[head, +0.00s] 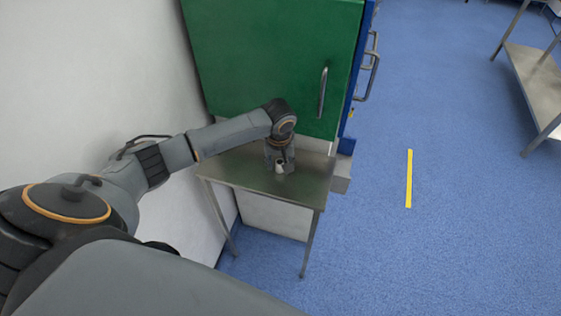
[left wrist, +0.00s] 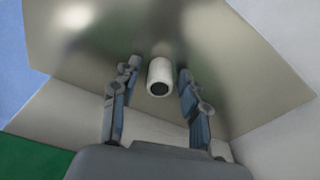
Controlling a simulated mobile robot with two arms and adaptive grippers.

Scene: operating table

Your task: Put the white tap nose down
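The white tap (left wrist: 159,72) is a short white cylinder with a dark round end facing the left wrist camera. It is at the metal table (left wrist: 230,75), between the two fingers of my left gripper (left wrist: 158,78). A gap shows on each side of it, so the fingers are open and not closed on it. In the head view, the tap (head: 280,167) is a small white spot under my left gripper (head: 281,164), partly hidden by it. I cannot tell for sure whether it stands or lies. My right gripper is out of view.
A green cabinet door (head: 265,60) with a metal handle (head: 322,93) stands just behind the table. A white wall (head: 120,80) is close on the left. The tabletop around the tap looks bare. Blue floor (head: 450,220) lies open to the right.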

